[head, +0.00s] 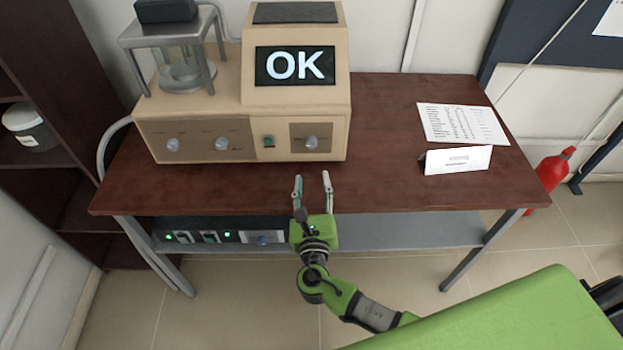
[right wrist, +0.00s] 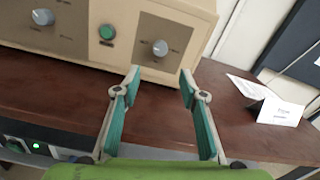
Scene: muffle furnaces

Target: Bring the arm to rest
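My right gripper (head: 312,186) is open and empty at the front edge of the table, in front of the beige device. In the right wrist view its two teal-padded fingers (right wrist: 158,88) stand apart with nothing between them. The beige device (head: 190,135) stands on the table; its screen (head: 295,65) reads "OK". Its knob and green button face my gripper, which is apart from them. My left gripper is not in view.
The dark wooden table (head: 380,150) carries a printed sheet (head: 462,124) and a folded white card (head: 458,160) at right. A lower shelf (head: 400,228) holds a black unit with green lights (head: 225,236). A red bottle (head: 552,172) stands on the floor at right.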

